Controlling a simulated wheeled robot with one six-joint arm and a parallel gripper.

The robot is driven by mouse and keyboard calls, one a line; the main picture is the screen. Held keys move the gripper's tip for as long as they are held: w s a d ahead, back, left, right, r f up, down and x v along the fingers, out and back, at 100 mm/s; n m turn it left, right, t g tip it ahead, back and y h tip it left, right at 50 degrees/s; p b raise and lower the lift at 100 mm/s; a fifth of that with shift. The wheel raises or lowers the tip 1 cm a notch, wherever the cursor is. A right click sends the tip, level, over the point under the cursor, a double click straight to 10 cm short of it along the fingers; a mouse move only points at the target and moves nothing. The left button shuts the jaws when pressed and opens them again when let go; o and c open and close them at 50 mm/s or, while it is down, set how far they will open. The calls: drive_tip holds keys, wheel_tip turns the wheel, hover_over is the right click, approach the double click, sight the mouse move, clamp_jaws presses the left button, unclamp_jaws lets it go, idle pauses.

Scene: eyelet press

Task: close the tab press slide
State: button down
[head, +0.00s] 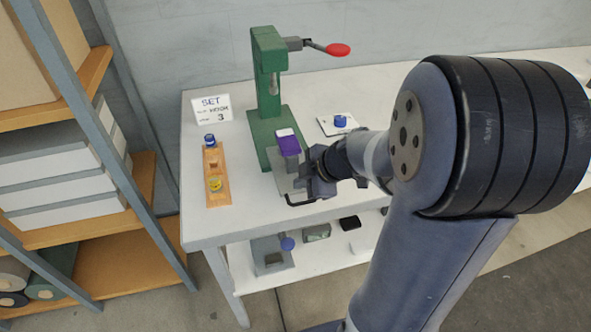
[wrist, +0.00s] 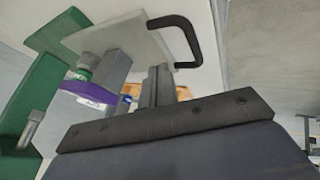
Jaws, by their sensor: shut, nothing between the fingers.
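The green press (head: 268,95) stands on the white table, with a lever ending in a red knob (head: 338,49). Its grey slide plate (head: 284,184) sticks out from the base toward the table's front edge, with a black bar handle (head: 300,201) at its front end. A purple piece with a white top (head: 288,144) sits above the slide. My gripper (head: 303,182) is shut and empty, at the right of the slide near the handle. In the wrist view the fingers (wrist: 157,86) are beside the handle (wrist: 182,38) and the plate (wrist: 122,40); contact cannot be told.
A white card with a blue piece (head: 340,122) lies to the right. A lower shelf holds several items. A shelving rack (head: 100,150) stands at left.

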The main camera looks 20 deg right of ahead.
sight(287, 175)
drive_tip(key=shift+w+a+f+p, duration=0.15)
drive_tip(key=shift+w+p, duration=0.35)
drive_tip(key=shift+w, duration=0.65)
drive_tip(key=shift+w+f+p, duration=0.15)
drive_tip(key=shift+w+p, duration=0.35)
drive_tip(key=shift+w, duration=0.6)
drive_tip(key=shift+w+f+b, duration=0.2)
drive_tip(key=shift+w+b, duration=0.15)
drive_tip(key=shift+b, duration=0.15)
drive_tip(key=w+b, duration=0.3)
drive_tip(key=w, duration=0.2)
drive_tip(key=w+b, duration=0.2)
drive_tip(key=w, duration=0.4)
drive_tip(key=shift+w+r+b, duration=0.2)
drive_tip(key=shift+w+b, duration=0.1)
drive_tip(key=shift+b, duration=0.1)
drive_tip(key=shift+r, duration=0.1)
drive_tip(key=shift+w, duration=0.1)
